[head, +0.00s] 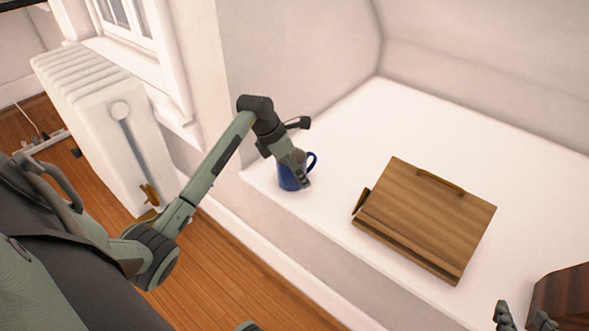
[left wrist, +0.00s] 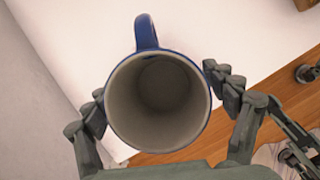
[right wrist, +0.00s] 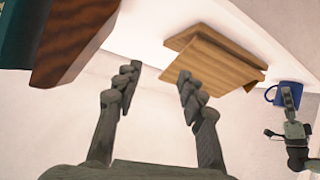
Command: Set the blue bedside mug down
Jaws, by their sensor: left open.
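The blue mug (head: 287,180) with a pale inside stands upright on the white ledge (head: 330,150), near its left end. My left gripper (head: 296,170) is at the mug and partly hides it in the head view. In the left wrist view, the mug (left wrist: 158,98) is between the open fingers of my left gripper (left wrist: 158,85), with its handle pointing up in the picture. The fingers do not look closed on it. My right gripper (head: 524,318) is open and empty at the lower right. The mug (right wrist: 289,94) also shows at the right of the right wrist view.
A slanted wooden stand (head: 428,215) with brass fittings lies on the ledge right of the mug. A dark wooden object (head: 563,297) is at the lower right. A white radiator (head: 95,120) stands at the left. The ledge behind the mug and stand is bare.

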